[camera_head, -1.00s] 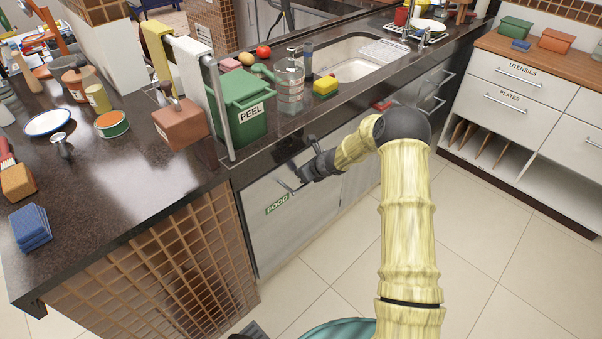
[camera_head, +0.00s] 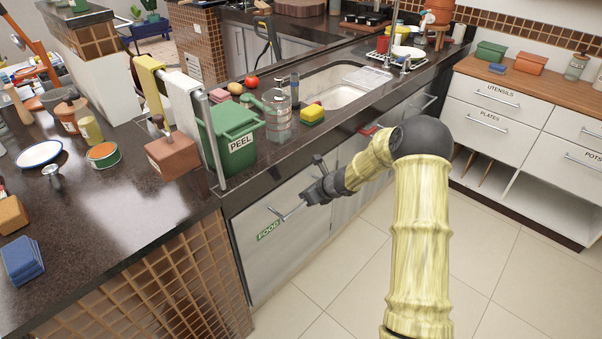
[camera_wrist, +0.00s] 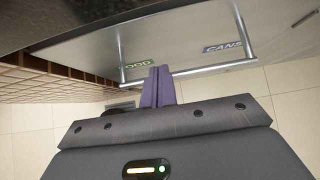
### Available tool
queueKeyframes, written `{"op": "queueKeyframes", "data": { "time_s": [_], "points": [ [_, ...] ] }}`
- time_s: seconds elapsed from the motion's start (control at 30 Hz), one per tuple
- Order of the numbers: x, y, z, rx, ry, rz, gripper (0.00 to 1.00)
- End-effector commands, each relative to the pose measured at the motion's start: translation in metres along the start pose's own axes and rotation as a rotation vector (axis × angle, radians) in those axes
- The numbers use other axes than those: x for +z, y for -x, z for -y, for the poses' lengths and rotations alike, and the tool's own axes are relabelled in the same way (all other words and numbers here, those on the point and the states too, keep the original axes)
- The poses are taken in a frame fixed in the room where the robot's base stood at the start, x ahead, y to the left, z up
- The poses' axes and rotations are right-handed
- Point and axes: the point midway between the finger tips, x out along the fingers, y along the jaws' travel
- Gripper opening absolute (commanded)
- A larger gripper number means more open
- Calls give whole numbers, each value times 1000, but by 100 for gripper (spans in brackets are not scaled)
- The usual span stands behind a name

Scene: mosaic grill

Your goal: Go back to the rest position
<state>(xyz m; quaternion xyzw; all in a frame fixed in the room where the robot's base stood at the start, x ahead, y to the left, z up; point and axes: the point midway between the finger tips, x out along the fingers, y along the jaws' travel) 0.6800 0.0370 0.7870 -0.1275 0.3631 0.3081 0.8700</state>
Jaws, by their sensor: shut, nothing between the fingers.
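My gripper (camera_head: 308,198) is in front of the grey cabinet door (camera_head: 285,240) labelled FOOD, close to its bar handle (camera_head: 290,209). In the wrist view my gripper's purple fingers (camera_wrist: 159,88) are together and empty, beside the metal handle (camera_wrist: 190,72). I cannot tell whether they touch it. The FOOD label shows partly hidden in the wrist view, with a CANS label (camera_wrist: 222,47) to its right. The FOOD door looks closed.
The dark counter edge (camera_head: 330,140) runs just above my gripper. On the counter stand a green PEEL bin (camera_head: 232,135), a soap bottle (camera_head: 278,120) and a yellow sponge (camera_head: 312,114). Open tiled floor (camera_head: 345,290) lies in front of the cabinets, with white drawers (camera_head: 490,130) at right.

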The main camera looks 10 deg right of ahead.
Motion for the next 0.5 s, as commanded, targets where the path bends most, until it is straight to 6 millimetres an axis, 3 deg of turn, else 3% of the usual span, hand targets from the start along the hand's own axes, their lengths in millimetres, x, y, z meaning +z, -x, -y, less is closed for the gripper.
{"op": "queueKeyframes", "data": {
  "time_s": [0.27,0.5],
  "points": [
    [2,11,-10,14,106,-21,0],
    [-1,65,-60,103,638,-131,0]
  ]
}}
